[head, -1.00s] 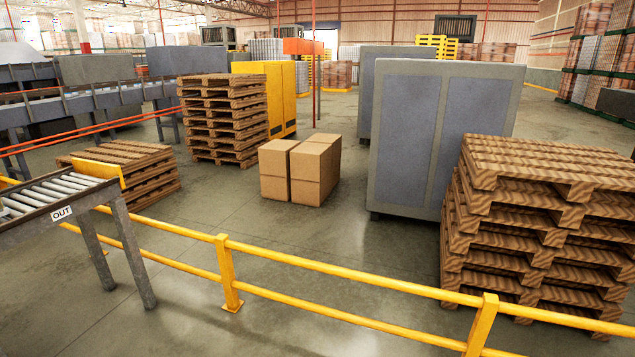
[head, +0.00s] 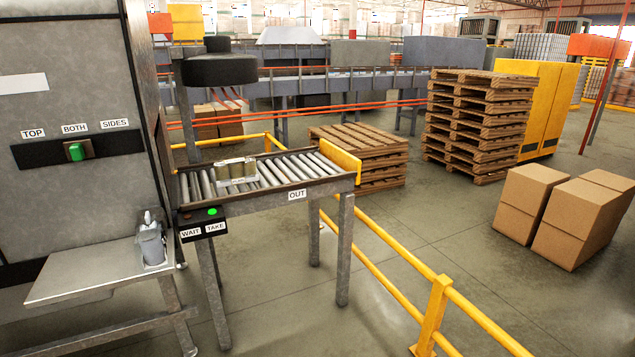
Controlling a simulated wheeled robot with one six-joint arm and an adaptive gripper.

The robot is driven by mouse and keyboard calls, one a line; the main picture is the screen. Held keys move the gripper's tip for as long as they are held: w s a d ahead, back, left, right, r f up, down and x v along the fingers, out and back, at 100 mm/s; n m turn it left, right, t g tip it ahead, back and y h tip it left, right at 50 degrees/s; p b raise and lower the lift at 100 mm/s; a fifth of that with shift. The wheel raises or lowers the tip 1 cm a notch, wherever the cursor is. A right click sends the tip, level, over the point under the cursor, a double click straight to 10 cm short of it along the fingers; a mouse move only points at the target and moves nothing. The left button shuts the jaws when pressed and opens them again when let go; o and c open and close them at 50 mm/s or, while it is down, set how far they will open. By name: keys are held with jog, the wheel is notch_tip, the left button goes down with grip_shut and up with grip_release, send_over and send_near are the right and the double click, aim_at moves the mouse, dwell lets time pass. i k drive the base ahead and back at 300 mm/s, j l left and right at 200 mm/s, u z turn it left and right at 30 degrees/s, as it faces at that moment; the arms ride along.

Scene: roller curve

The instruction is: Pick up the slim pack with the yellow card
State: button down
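A small pale, see-through-looking pack (head: 237,172) sits on the rollers of the short OUT conveyor (head: 325,180), near its left part. It has a light yellowish or cream face, but it is too small to tell whether that is a yellow card. No other pack shows on these rollers. My gripper is not in view.
A grey machine (head: 65,100) with a TOP/BOTH/SIDES switch (head: 76,151) stands left. A WAIT/TAKE box (head: 203,222) shows a green light by TAKE. A steel table (head: 95,272) holds a grey device (head: 151,243). A yellow rail (head: 434,310) crosses the floor.

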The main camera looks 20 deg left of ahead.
aim_at(241, 169)
jog(key=i+j+u, duration=0.25)
jog(key=i+u, duration=0.65)
jog(key=i, duration=0.2)
jog(key=i+l+u, duration=0.15)
jog(key=i+u, duration=0.65)
jog(key=i, duration=0.95)
